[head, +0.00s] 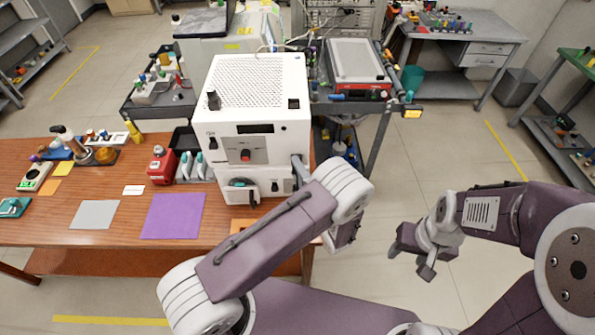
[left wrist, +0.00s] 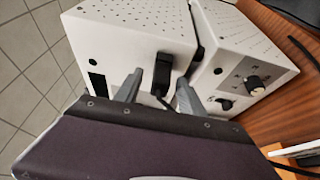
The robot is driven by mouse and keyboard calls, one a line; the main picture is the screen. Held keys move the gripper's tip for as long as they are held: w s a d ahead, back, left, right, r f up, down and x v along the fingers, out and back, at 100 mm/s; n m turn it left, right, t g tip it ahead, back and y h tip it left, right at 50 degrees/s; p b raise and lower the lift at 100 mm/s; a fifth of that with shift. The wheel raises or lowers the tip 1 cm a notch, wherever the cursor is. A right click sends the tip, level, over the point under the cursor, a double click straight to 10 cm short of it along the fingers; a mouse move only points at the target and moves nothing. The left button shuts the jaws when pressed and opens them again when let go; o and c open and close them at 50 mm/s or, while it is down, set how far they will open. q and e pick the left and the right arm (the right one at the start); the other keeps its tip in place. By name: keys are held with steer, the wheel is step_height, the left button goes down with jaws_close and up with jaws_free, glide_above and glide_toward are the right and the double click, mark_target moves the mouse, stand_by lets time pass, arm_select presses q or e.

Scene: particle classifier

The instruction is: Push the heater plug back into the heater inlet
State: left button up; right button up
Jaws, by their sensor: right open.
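The black heater plug (left wrist: 161,78) shows in the left wrist view against the side of a white unit (left wrist: 120,35), with a dark cord below it. I cannot tell how deep it sits; the heater inlet behind it is mostly hidden. My left gripper (left wrist: 158,85) has its two grey fingers apart, one on each side of the plug; contact with it is not clear. In the head view my left arm reaches to the right side of the white stacked units (head: 252,100) and hides the plug. My right gripper (head: 424,258) is open and empty over the floor at right.
The wooden table (head: 60,220) carries a purple mat (head: 173,215), a red bottle (head: 161,165) and small lab items left of the units. A second white unit with knobs (left wrist: 240,75) adjoins in the left wrist view. A cart (head: 378,125) stands behind right.

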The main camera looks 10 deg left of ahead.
arm_select(q)
steer(key=b+v, duration=0.1)
steer(key=v, duration=0.8)
steer(key=shift+b, duration=0.3)
stand_by(0.3)
